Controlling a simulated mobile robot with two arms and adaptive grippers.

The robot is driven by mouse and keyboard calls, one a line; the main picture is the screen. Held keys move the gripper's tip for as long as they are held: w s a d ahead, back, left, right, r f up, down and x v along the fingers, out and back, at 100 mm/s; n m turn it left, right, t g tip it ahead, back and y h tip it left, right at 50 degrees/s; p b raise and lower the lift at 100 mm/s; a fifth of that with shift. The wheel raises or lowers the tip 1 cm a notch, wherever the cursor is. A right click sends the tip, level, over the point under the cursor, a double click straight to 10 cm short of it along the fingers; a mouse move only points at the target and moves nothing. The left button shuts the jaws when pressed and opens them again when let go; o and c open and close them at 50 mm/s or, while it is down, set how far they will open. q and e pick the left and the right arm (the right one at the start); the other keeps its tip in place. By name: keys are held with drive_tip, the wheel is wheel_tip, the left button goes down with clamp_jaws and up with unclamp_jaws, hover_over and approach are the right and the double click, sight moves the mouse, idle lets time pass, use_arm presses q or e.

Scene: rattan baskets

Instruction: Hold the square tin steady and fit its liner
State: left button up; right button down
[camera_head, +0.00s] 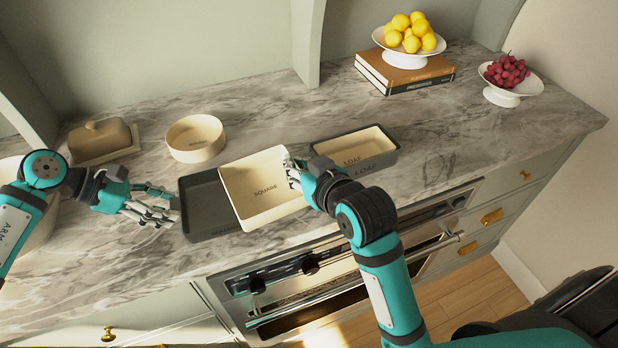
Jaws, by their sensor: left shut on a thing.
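The dark grey square tin (203,203) sits on the marble counter in the head view. My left gripper (175,207) is shut on its left wall. The cream liner marked SQUARE (262,203) is over the right part of the tin, shifted to the right and turned relative to it, apparently raised. It hides the tin's right side. My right gripper (291,173) is at the liner's right wall and appears shut on it. The contact of its fingers is partly hidden by the hand.
A loaf tin with a cream liner (385,134) stands just right of my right gripper. A round cream liner (196,139) and a butter dish (103,143) stand behind. Books (405,77) with a lemon bowl and a grape bowl (512,92) are at the back right. The counter's front edge is close.

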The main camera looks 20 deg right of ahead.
drive_tip(key=w+a+r+n+g+y, duration=0.2)
drive_tip(key=w+a+n+y, duration=0.15)
drive_tip(key=w, duration=0.65)
drive_tip(key=w+a+r+n+g+y, duration=0.25)
drive_tip(key=w+n+y, duration=0.2)
drive_tip(key=w, duration=0.55)
drive_tip(key=s+a+f+n+g+y, duration=0.1)
drive_tip(key=s+a+n+g+y, duration=0.2)
drive_tip(key=s+a+n+g, duration=0.4)
drive_tip(key=a+n+g, duration=0.1)
drive_tip(key=a+g, duration=0.1)
drive_tip(key=shift+s+a+y, duration=0.2)
drive_tip(key=shift+a+y, duration=0.2)
drive_tip(key=shift+f, duration=2.85)
